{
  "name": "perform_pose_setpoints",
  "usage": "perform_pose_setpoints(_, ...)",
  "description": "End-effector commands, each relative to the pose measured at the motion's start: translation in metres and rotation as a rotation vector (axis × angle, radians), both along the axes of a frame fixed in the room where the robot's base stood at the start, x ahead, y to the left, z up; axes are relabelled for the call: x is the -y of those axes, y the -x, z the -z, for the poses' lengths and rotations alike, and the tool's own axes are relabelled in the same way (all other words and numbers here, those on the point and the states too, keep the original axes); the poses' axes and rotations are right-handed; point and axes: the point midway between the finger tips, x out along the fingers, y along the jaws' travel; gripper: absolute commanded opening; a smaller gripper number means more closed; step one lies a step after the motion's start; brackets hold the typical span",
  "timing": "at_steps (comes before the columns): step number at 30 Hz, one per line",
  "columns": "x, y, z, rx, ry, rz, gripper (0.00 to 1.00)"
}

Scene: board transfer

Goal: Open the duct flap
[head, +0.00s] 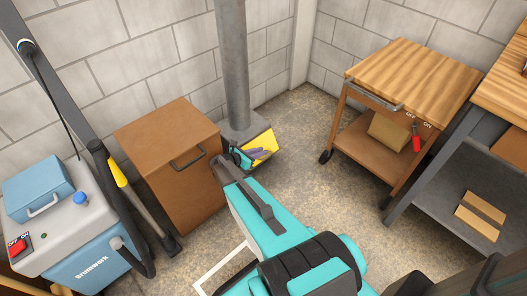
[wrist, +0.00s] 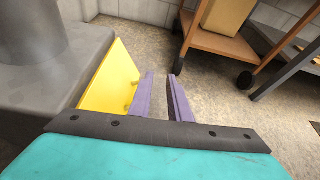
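The duct is a grey vertical pipe (head: 232,60) on a grey box at the floor by the back wall. Its yellow flap (head: 264,142) is on the box's right side. In the wrist view the flap (wrist: 112,76) stands left of my fingers, seemingly flat against the grey box (wrist: 60,85), with small yellow handle parts near its right edge. My gripper (head: 256,153) is at the flap and partly hides it. Its two purple fingers (wrist: 162,88) are apart with nothing between them. The left finger is close beside the handle; I cannot tell whether they touch.
A brown cabinet (head: 175,160) stands left of the duct, with a grey and blue machine (head: 85,225) further left. A wooden-topped cart (head: 415,80) on castors stands to the right, beside a workbench (head: 470,170). Bare floor (head: 315,185) lies between.

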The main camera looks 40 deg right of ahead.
Motion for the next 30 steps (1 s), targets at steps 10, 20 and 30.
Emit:
perform_pose_setpoints(10,-0.001,0.000,0.000,0.001,-0.001,0.000,0.05)
perform_pose_setpoints(20,-0.022,0.024,0.014,0.069,-0.072,0.065,0.00)
perform_pose_setpoints(30,-0.097,0.100,0.055,0.283,-0.288,0.328,0.00)
